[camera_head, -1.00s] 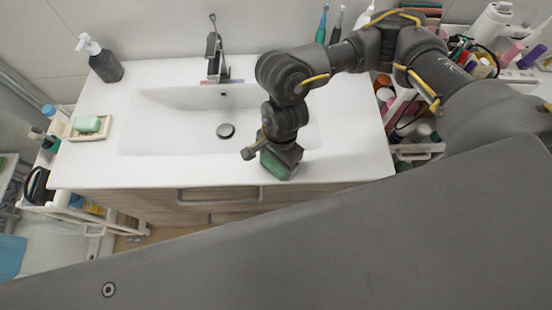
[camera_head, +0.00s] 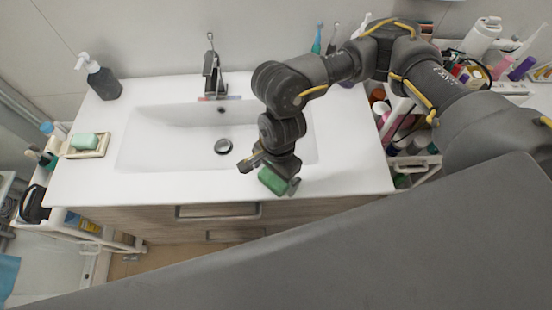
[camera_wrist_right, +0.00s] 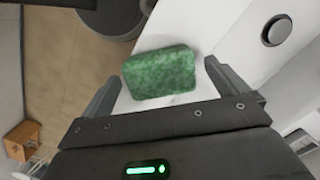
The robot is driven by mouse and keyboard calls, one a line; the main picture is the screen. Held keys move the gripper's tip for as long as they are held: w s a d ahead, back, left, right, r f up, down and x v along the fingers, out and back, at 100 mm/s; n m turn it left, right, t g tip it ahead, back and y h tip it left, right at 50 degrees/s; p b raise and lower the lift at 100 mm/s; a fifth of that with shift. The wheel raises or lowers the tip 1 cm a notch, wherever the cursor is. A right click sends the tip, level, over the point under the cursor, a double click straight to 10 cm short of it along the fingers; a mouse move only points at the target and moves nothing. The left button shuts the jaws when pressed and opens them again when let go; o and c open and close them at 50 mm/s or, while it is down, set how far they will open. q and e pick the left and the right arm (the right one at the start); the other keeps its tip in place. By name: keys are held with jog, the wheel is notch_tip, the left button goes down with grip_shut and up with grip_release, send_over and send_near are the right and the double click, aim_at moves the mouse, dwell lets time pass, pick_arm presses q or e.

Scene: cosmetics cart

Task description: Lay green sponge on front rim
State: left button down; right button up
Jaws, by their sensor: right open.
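The green sponge (camera_head: 272,180) lies on the white front rim (camera_head: 340,182) of the washbasin, right of the drain and close to the front edge. My right gripper (camera_head: 270,175) is open just above it, with one finger on each side. In the right wrist view the sponge (camera_wrist_right: 160,73) lies flat over the white rim between the open fingers (camera_wrist_right: 165,88), with visible gaps on both sides. Its underside is hidden, so full contact with the rim cannot be told. My left gripper is not in view.
The basin drain (camera_head: 223,146) and faucet (camera_head: 212,75) are behind. A soap dish (camera_head: 72,152) with pale green soap (camera_head: 84,142) sits at the left, a dark soap dispenser (camera_head: 104,82) at the back left. A crowded cart (camera_head: 420,162) stands at the right. The front rim's left part is clear.

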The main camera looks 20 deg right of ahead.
notch_tip(320, 180, up, 11)
jog(key=d+b, duration=0.1)
jog(key=shift+w+f+b, duration=0.2)
jog(key=shift+w+b, duration=0.1)
jog(key=shift+b, duration=0.1)
